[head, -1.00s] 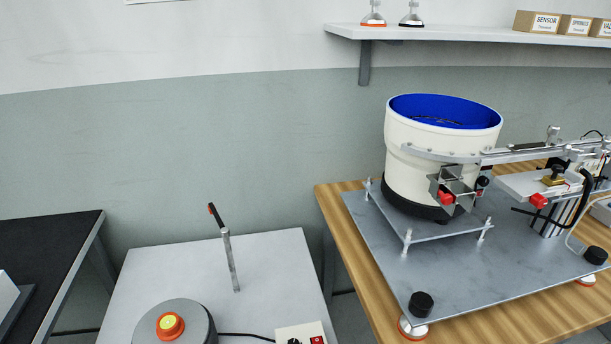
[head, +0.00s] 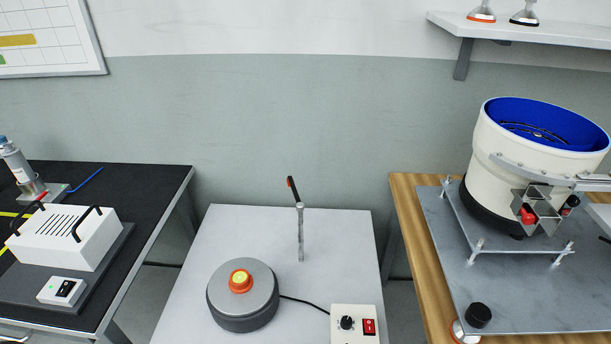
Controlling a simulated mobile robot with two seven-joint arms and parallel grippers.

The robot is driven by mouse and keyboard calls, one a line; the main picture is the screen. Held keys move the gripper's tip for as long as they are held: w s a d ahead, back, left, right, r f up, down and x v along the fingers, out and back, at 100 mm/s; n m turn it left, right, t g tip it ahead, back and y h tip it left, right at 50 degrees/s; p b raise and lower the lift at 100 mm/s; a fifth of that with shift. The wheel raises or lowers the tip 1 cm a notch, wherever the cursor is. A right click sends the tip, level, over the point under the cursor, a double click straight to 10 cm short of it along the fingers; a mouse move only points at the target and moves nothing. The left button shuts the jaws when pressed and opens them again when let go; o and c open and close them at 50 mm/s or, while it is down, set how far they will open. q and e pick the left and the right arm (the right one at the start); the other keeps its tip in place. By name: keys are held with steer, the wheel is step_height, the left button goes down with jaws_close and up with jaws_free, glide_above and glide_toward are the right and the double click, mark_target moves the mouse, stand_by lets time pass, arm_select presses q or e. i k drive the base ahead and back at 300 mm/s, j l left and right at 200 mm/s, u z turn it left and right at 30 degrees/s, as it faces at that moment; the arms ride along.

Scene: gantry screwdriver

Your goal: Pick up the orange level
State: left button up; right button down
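A round orange piece with a yellow centre, which looks like the orange level (head: 240,281), sits on top of a dark grey round disc unit (head: 243,312). The unit stands on the white table in the lower middle of the head view. Neither of my grippers is in view.
The white table (head: 340,235) also holds an upright metal post (head: 300,232) and a control box (head: 353,322) cabled to the disc. A black table (head: 150,185) with a white box is at left. A wooden table (head: 410,205) with a white and blue bowl feeder (head: 500,150) is at right.

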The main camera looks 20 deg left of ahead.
mark_target(241, 281)
steer(key=u, duration=1)
